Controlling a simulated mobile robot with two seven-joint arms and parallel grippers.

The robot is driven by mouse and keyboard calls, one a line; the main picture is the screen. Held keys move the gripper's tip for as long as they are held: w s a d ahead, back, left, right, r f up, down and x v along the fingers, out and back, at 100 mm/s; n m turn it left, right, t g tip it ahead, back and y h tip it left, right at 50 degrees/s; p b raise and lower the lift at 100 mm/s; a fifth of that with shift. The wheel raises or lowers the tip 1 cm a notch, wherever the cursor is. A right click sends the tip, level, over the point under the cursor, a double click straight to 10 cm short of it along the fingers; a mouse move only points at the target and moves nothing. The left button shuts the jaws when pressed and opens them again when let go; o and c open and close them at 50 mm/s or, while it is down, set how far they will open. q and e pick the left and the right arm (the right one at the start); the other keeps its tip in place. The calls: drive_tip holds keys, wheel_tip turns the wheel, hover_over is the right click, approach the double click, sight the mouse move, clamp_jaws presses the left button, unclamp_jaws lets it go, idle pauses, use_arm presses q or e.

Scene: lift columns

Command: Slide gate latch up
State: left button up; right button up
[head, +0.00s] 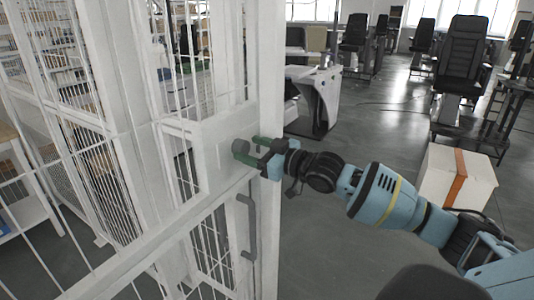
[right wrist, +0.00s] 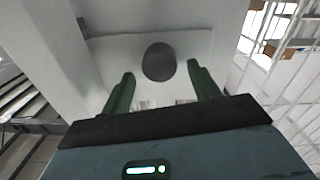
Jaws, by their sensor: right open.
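The gate latch shows as a round dark grey knob (head: 240,147) on a white plate of the white gate. In the right wrist view the knob (right wrist: 158,62) appears between and just beyond the green fingertips. My right gripper (head: 252,150) is open, with its two fingers spread on either side of the knob. I see no clear contact between the fingers and the knob. My left gripper is in neither view.
A grey pull handle (head: 249,228) is on the gate below the latch. White mesh fencing fills the left. A white box with an orange stripe (head: 432,181) stands on the floor at right. Black chairs (head: 460,60) and a white machine (head: 325,95) are behind.

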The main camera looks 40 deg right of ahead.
drive_tip(key=shift+v, duration=2.95)
drive_tip(key=shift+r, duration=0.1)
drive_tip(key=s+a+f+m+g+h, duration=0.1)
drive_tip(key=s+a+f, duration=0.25)
drive_tip(key=f, duration=0.55)
drive_tip(key=s+a+f+g+p, duration=0.1)
drive_tip(key=s+a+f, duration=0.1)
drive_tip(key=s+f, duration=0.5)
drive_tip(key=s+a+f+m+g+h, duration=0.1)
drive_tip(key=s+a+f, duration=0.15)
drive_tip(key=f, duration=0.95)
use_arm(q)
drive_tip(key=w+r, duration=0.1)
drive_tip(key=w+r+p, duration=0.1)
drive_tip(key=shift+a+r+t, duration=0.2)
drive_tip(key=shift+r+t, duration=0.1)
use_arm(e)
drive_tip(key=s+a+f+g, duration=0.1)
drive_tip(key=s+a+f, duration=0.2)
drive_tip(key=s, duration=0.4)
drive_tip(key=s+a+f+m+g+h, duration=0.1)
drive_tip(key=s+a+f+g, duration=0.1)
drive_tip(key=s+f, duration=0.4)
drive_tip(key=s+a+f+m+g+h, duration=0.1)
drive_tip(key=s+a+f, duration=0.3)
drive_tip(key=s, duration=0.6)
drive_tip(key=shift+s+a+f+g, duration=0.2)
drive_tip(key=shift+f+g, duration=0.3)
drive_tip(key=shift+f, duration=0.25)
